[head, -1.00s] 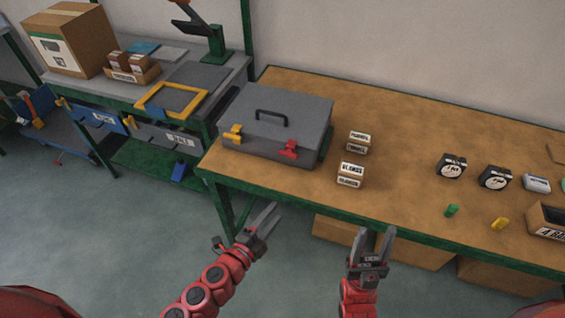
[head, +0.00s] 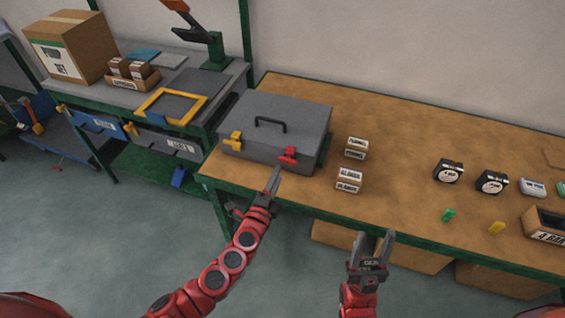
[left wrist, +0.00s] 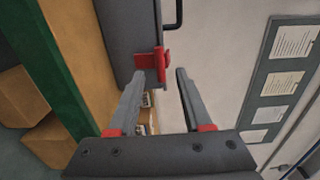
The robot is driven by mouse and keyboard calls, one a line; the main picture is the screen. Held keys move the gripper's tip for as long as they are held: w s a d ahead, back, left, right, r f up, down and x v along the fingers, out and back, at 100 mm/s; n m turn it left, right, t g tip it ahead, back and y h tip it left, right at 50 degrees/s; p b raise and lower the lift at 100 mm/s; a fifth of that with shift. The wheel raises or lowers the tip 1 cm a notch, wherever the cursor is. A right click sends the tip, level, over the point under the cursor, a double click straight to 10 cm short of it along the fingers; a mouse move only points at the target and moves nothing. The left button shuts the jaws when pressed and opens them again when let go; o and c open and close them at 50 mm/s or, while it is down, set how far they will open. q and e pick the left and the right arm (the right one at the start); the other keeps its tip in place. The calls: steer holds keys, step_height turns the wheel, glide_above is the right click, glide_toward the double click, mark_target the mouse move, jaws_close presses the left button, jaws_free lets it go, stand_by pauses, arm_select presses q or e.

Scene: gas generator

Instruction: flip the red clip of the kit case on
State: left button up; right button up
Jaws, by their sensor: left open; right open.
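The grey kit case (head: 268,125) sits closed on the left end of the wooden table. Its red clip (head: 287,156) is on the front face at the right, and a yellow clip (head: 233,141) is at the left. My left gripper (head: 274,180) is just in front of and below the red clip, apart from it. In the left wrist view the red clip (left wrist: 153,62) lies ahead, between the lines of the open fingers (left wrist: 160,85), on the case (left wrist: 130,40). My right gripper (head: 372,243) is open and empty in front of the table edge.
Small labelled boxes (head: 350,180) stand right of the case. Black round-faced items (head: 449,171), a green piece (head: 449,215) and a yellow piece (head: 497,227) lie further right. The table's green front edge (head: 330,220) runs below. The middle of the table is mostly clear.

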mark_target(290, 158)
arm_select(q)
steer(key=x, duration=0.5)
steer(key=shift+w+d+f, duration=0.1)
steer(key=shift+w, duration=0.25)
jaws_close()
